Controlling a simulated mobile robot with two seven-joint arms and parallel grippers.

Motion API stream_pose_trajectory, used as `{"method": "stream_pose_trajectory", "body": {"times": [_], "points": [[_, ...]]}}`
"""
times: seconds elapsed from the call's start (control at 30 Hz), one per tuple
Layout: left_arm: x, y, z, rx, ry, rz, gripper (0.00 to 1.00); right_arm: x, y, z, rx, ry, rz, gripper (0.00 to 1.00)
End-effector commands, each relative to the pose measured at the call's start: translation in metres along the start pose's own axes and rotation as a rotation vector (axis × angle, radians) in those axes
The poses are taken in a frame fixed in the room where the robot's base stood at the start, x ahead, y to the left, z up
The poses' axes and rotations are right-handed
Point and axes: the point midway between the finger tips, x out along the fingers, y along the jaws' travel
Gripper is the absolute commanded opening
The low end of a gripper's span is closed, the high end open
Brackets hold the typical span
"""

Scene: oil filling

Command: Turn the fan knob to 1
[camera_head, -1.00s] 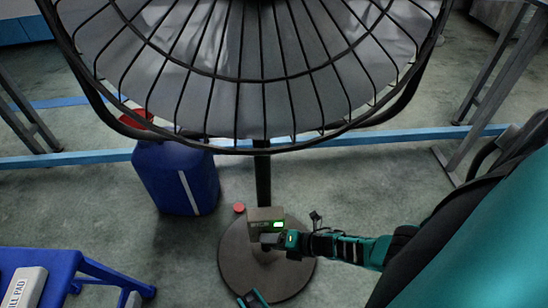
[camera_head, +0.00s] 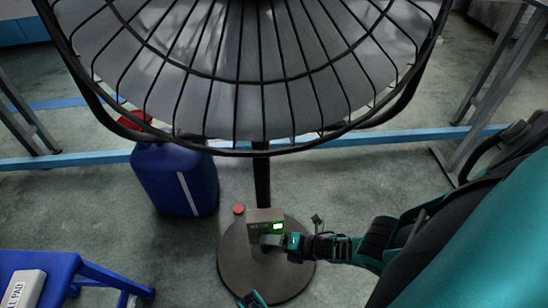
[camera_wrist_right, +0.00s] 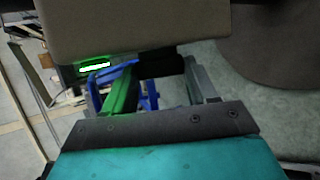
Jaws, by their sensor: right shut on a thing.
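The fan (camera_head: 250,85) has a large dark wire cage on a black pole. A small grey-brown control box (camera_head: 262,214) with a lit green display (camera_head: 278,226) sits low on the pole, above the round base (camera_head: 262,285). My right gripper (camera_head: 272,240) is at the front of the box, shut on the knob, which its fingers hide. In the right wrist view, the box (camera_wrist_right: 130,25) fills the top, with the fingers (camera_wrist_right: 160,90) reaching up to it. The knob's setting cannot be read.
A blue jerrycan (camera_head: 176,178) with a red cap stands left of the pole. A small red disc (camera_head: 238,209) lies beside the base. A blue stool (camera_head: 45,275) holding a white box (camera_head: 24,287) is at lower left. A blue bar (camera_head: 390,137) crosses behind the pole.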

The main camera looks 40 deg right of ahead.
Motion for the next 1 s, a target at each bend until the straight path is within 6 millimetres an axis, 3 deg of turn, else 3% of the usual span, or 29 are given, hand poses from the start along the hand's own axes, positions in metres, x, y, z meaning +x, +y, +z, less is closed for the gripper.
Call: {"method": "stream_pose_trajectory", "body": {"times": [0.27,0.57,0.67,0.83,1.0], "points": [[0.001,0.0,-0.003,0.001,0.006,0.0,0.97,-0.002,-0.001,0.0,0.001,0.002,-0.001,0.82],[0.0,0.0,-0.008,0.003,0.011,0.0,0.97,-0.005,0.0,-0.001,0.0,0.003,-0.001,0.83],[-0.004,0.0,-0.014,0.003,0.014,-0.002,0.97,-0.016,0.001,-0.001,0.001,0.003,-0.003,0.83],[-0.013,-0.002,-0.028,0.002,0.028,-0.012,0.97,-0.052,0.003,0.0,0.001,0.003,-0.004,0.83],[-0.02,-0.008,-0.023,0.002,0.01,-0.029,0.97,-0.09,0.003,0.0,0.0,0.003,-0.003,0.83]]}}
